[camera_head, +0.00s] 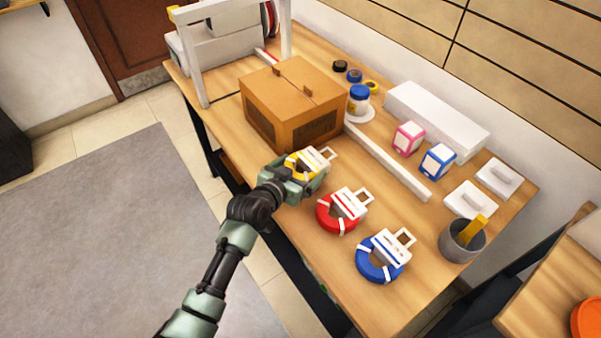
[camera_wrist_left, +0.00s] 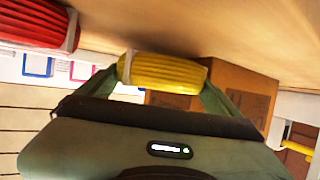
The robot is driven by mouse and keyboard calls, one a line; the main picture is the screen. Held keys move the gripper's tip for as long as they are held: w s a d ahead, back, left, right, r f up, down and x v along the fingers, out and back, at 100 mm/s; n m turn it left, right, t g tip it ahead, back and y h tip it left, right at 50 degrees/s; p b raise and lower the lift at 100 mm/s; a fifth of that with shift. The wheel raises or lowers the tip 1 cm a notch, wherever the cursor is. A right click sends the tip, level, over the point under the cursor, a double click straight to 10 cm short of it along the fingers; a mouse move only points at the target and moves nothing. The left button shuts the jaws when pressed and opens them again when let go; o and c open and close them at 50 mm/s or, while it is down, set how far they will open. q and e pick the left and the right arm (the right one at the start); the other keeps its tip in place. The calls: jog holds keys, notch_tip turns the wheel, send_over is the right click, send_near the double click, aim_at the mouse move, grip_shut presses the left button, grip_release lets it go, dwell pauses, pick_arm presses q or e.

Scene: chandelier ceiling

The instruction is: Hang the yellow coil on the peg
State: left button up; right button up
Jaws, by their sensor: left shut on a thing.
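The yellow coil (camera_head: 303,166) has a white handled tag and is at the near edge of the wooden table, in front of the cardboard box. My left gripper (camera_head: 309,174) is shut on it, partly hiding it. In the left wrist view the ribbed yellow coil (camera_wrist_left: 162,73) sits between the gripper's fingers (camera_wrist_left: 160,85). I cannot tell whether the coil still touches the table. I cannot make out the peg clearly. A white upright frame (camera_head: 287,30) stands at the table's far left end. My right gripper is not in view.
A red coil (camera_head: 325,216) and a blue coil (camera_head: 366,266) lie to the right of the yellow one. The cardboard box (camera_head: 264,112) stands close behind the gripper.

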pick_arm(q)
jog(key=shift+f, duration=0.75)
jog(key=shift+f, duration=0.35)
jog(key=o, duration=1.4)
jog(key=shift+c, duration=0.2)
jog(key=shift+v, duration=3.95)
